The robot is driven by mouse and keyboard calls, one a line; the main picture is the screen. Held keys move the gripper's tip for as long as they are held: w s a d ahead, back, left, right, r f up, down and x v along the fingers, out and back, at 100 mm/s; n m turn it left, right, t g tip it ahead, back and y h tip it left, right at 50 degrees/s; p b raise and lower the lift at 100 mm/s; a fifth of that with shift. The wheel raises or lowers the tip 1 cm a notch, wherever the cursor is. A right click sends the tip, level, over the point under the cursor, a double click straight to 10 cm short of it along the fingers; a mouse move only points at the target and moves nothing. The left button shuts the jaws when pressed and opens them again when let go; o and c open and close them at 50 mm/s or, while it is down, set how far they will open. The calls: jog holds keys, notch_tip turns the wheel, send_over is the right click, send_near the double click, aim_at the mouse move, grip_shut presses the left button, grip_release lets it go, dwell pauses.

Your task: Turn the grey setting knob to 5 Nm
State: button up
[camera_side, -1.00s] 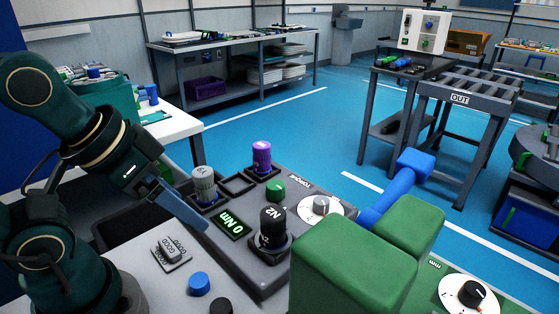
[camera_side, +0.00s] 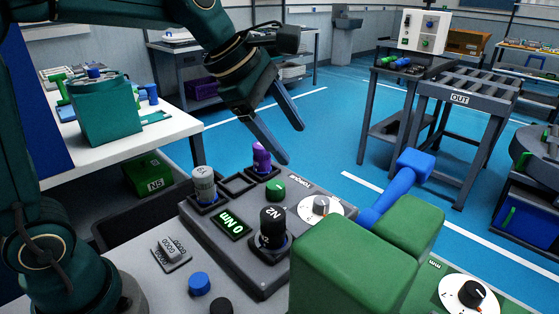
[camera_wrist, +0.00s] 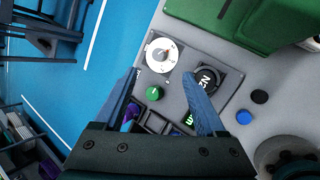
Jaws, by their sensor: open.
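The grey setting knob (camera_side: 321,205) sits on a white round dial (camera_side: 335,211) on the right part of the grey panel (camera_side: 263,283). It also shows in the wrist view, the grey knob (camera_wrist: 163,53) on its white dial (camera_wrist: 152,60). The green display (camera_side: 229,224) reads 0 Nm. My gripper (camera_side: 292,143) is open and empty, above and behind the panel in the side view. In the wrist view its two blue fingers (camera_wrist: 160,75) point toward the dial, apart from the knob.
A green knob (camera_side: 275,189), a black N2 cylinder (camera_side: 272,222), a grey cylinder (camera_side: 204,184) and a purple one (camera_side: 262,158) stand on the panel near the dial. A green block (camera_side: 352,265) with a blue handle (camera_side: 400,185) stands close on the right.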

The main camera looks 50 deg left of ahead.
jog(key=w+f+n+g, duration=0.1)
jog(key=w+f+n, duration=0.4)
jog(key=w+f, duration=0.1)
jog(key=g, duration=0.2)
send_over(321, 200)
jog(key=s+a, duration=0.2)
jog(key=shift+h, duration=0.4)
jog(key=f, duration=0.6)
jog(key=shift+w+d+f, duration=0.15)
jog(key=shift+w+d, duration=0.05)
jog(key=shift+f, duration=0.4)
jog(key=shift+x, duration=2.3)
grip_shut()
